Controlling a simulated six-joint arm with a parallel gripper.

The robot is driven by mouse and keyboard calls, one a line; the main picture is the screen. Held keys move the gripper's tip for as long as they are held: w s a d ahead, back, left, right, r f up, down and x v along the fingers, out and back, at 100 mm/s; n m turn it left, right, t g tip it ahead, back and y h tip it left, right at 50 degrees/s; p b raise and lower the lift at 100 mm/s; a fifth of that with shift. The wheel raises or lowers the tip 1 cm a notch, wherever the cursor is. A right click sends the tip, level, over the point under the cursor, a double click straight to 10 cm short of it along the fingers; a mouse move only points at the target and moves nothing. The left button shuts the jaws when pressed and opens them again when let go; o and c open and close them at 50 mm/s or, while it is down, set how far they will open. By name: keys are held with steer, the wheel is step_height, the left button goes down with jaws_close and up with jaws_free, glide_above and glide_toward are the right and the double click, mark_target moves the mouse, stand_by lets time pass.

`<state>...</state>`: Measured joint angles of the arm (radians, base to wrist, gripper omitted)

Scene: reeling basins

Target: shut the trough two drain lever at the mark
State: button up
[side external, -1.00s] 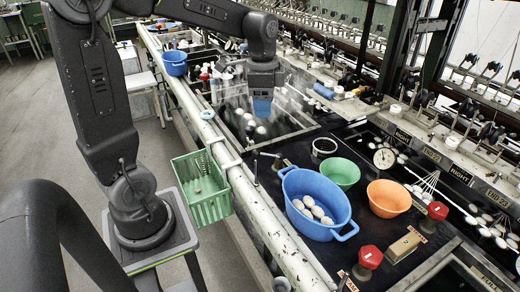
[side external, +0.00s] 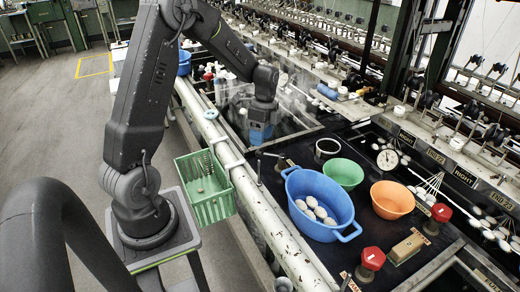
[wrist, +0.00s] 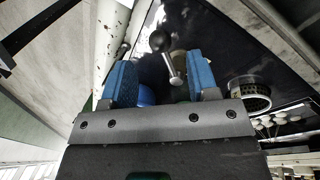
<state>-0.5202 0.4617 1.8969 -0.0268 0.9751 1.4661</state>
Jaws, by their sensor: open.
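A small metal lever with a black ball end (wrist: 170,62) shows between my fingers in the wrist view. In the side view, a small lever (side external: 270,154) stands on the dark deck at the near edge, just below my gripper. I take these to be the same drain lever. My gripper (side external: 262,133) is open, with blue fingers pointing down, above and slightly behind the lever. In the wrist view, the fingers of my gripper (wrist: 162,78) lie on either side of the lever, apart from it as far as I can tell. I cannot make out the mark.
A blue basin (side external: 318,203) with several cocoons, a green bowl (side external: 343,173) and an orange bowl (side external: 392,199) stand on the deck. Red knobs (side external: 372,258) are in front. A green basket (side external: 204,188) hangs outside the pale pipe (side external: 262,212).

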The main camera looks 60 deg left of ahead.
mark_target(270, 155)
steer(key=shift+s+d+f, duration=0.15)
steer(key=shift+s+f, duration=0.05)
steer(key=shift+f, duration=1)
steer(key=shift+s+d+f, duration=0.1)
steer(key=shift+s+f, duration=0.05)
steer(key=shift+f, duration=1)
jaws_close()
